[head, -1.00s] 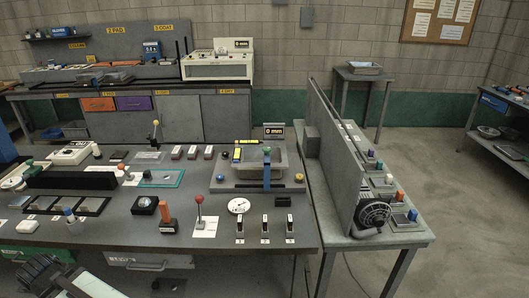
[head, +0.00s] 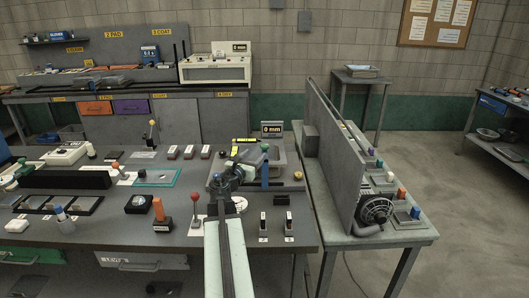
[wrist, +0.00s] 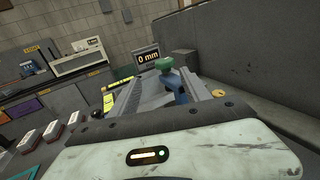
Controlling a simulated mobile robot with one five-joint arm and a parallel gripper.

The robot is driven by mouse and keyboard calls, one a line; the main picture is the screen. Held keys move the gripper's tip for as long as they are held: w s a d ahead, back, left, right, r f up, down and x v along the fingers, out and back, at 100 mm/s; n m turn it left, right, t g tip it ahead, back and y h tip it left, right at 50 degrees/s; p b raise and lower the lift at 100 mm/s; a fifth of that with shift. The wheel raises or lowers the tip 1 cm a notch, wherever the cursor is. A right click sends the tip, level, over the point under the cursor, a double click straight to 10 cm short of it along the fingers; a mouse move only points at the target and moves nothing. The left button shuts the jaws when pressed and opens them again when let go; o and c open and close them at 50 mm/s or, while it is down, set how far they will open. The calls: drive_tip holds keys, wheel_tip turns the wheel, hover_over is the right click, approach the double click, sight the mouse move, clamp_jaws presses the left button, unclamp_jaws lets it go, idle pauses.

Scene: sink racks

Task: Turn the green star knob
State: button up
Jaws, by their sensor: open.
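The green star knob (head: 265,148) sits on top of an upright blue post (head: 265,174) at the sink-like tray fixture on the bench. In the wrist view the green knob (wrist: 163,64) is ahead, a little above centre, with the blue post (wrist: 177,88) below it. My gripper (head: 255,156) reaches over the fixture just left of the knob. In the wrist view my gripper (wrist: 167,76) is open, its grey fingers apart. The knob shows between and beyond their tips. I cannot tell whether they touch it. My arm hides much of the tray.
A display reading 0 mm (head: 272,128) stands behind the fixture. A tall grey panel (head: 333,160) rises to the right. A red-balled lever (head: 194,195), an orange handle (head: 158,208) and small switches (head: 289,224) stand near the front.

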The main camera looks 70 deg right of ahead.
sight(265, 147)
drive_tip(key=d, duration=0.2)
drive_tip(key=s+d, duration=0.1)
drive_tip(key=d, duration=0.5)
drive_tip(key=shift+s+d, duration=0.2)
drive_tip(key=shift+s, duration=0.15)
drive_tip(key=shift+a, duration=0.1)
drive_tip(key=shift+c, duration=0.2)
